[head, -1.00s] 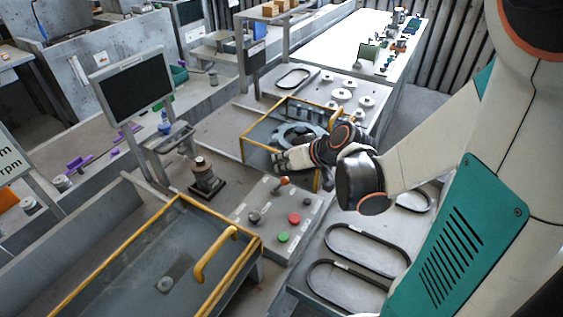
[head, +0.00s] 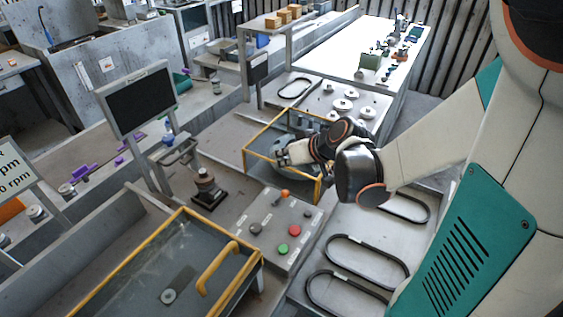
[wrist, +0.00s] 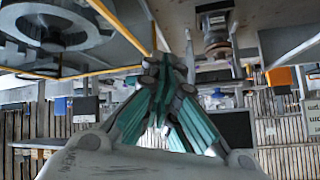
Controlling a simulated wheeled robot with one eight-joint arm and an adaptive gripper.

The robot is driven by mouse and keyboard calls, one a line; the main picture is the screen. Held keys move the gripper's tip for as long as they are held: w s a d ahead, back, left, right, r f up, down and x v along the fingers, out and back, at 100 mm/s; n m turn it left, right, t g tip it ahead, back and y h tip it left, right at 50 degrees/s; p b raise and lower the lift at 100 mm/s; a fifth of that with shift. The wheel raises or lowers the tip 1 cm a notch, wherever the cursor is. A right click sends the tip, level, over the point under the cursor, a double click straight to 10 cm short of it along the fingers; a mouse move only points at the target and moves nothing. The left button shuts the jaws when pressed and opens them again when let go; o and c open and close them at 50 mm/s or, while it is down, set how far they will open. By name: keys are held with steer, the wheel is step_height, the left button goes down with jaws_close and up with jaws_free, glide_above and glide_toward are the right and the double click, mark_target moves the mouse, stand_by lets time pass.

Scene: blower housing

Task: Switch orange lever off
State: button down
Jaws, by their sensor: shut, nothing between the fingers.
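The orange lever (head: 285,194) stands on the grey control panel (head: 265,247), near its far edge. Its orange knob leans toward the upper right in the head view. My gripper (head: 281,158) is above and beyond the lever in that view, apart from it, beside the yellow-framed guard. In the wrist view my gripper (wrist: 164,62) shows its teal fingers brought together at the tips, with nothing between them. I cannot make out the lever in the wrist view.
The panel also carries a red button (head: 295,230), a green button (head: 281,249) and dark knobs. A yellow-framed guard (head: 262,179) surrounds the blower area by my gripper. A yellow-handled cover (head: 218,266) lies nearer. A dark-based device (head: 206,190) stands left of the panel.

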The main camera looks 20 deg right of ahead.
steer(key=f+p+v, duration=0.1)
steer(key=p+v, duration=0.2)
steer(key=v, duration=0.5)
steer(key=shift+s, duration=0.45)
steer(key=shift+s+d+r, duration=0.1)
steer(key=shift+r, duration=0.05)
